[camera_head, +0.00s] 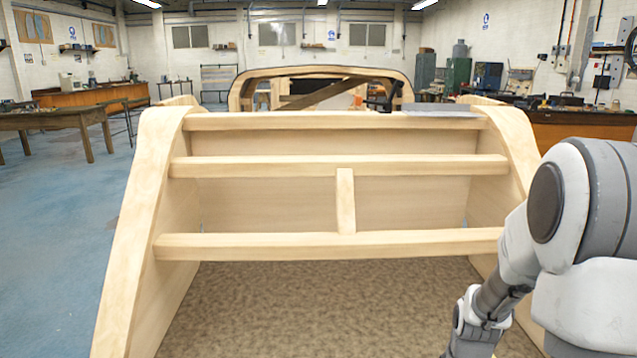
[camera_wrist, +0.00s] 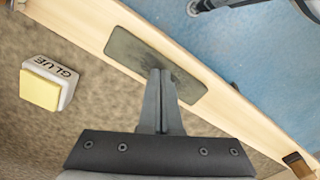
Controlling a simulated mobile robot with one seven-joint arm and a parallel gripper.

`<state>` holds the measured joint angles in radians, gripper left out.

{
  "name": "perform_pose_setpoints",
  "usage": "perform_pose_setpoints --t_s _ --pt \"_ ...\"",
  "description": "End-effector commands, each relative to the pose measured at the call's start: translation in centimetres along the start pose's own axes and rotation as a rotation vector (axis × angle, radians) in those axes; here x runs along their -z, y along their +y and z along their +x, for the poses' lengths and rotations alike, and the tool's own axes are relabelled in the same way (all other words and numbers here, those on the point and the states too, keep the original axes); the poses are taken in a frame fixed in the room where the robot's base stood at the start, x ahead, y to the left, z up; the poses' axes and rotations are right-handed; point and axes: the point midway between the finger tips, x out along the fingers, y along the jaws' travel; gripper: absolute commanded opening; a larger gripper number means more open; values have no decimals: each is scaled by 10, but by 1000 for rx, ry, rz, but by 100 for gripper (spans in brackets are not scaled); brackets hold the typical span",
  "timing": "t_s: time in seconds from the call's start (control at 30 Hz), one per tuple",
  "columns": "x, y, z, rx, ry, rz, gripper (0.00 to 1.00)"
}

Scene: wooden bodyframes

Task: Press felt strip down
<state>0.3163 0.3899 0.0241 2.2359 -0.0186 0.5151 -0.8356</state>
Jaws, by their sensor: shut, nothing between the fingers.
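The felt strip (camera_wrist: 190,85) is a dark grey-green rectangle lying flat along a pale wooden rail (camera_wrist: 85,25) in the wrist view. My gripper (camera_wrist: 160,73) is shut with nothing in it. Its fingertips are over the middle of the strip and appear to touch it or hover very close; I cannot tell which. The fingers hide part of the strip. In the head view my arm reaches down at the lower right, and neither the gripper nor the strip can be made out there.
A white block marked GLUE with a yellow face (camera_wrist: 40,90) sits left of the rail on brown speckled flooring. A small brown item (camera_wrist: 298,162) is at the rail's lower right end. The wooden bodyframe (camera_head: 330,121) fills the head view; a flat grey item (camera_head: 440,110) lies on top.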

Motion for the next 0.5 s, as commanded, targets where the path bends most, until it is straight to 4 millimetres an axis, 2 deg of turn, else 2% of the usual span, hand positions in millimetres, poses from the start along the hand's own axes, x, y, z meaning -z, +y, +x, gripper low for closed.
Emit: perform_pose_setpoints --t_s 0.33,0.5 --pt "0 -1 1 2 -2 0 0" --pt "0 -1 -6 2 -1 0 0"
